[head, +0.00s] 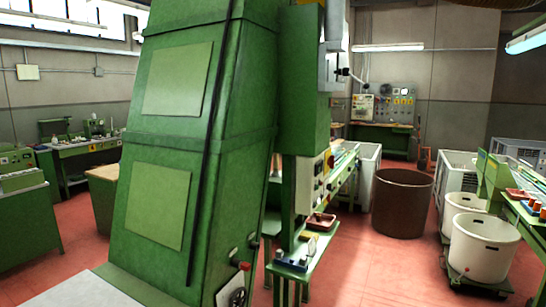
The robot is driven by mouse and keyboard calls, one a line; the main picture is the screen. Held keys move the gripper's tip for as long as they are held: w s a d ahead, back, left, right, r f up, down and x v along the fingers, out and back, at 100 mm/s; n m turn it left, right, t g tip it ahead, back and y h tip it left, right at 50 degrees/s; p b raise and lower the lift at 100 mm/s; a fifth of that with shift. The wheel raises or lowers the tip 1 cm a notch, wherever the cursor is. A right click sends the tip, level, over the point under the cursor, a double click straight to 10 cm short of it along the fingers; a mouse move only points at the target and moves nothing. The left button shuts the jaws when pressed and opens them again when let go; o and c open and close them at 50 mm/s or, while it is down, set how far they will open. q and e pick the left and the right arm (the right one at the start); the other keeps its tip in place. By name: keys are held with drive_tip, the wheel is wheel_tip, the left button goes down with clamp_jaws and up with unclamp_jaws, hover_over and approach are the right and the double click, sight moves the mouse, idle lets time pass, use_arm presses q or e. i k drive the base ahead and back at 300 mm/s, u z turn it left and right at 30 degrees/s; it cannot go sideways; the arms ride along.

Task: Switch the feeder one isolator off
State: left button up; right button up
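Neither of my grippers is in view. I cannot tell for sure which switch is the feeder one isolator. A grey box with a red knob (243,266) sits low on the right side of the tall green machine (160,150). A yellow and red control (330,163) shows on a pale panel (318,175) on the green column behind it. At the back wall stands a grey-green control board (397,100) with several small dials and switches, too small to read.
The tall green machine blocks much of the middle. A brown bin (402,203) and white tubs (484,247) on a trolley stand at the right. A green bench with coloured parts (520,200) is at the right edge. Red floor (375,265) is clear between the machine and the tubs.

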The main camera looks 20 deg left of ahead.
sight(331, 159)
drive_tip(key=z, duration=0.1)
drive_tip(key=i, duration=0.95)
drive_tip(key=z, duration=0.8)
drive_tip(key=i, duration=1.75)
drive_tip(key=u, duration=0.7)
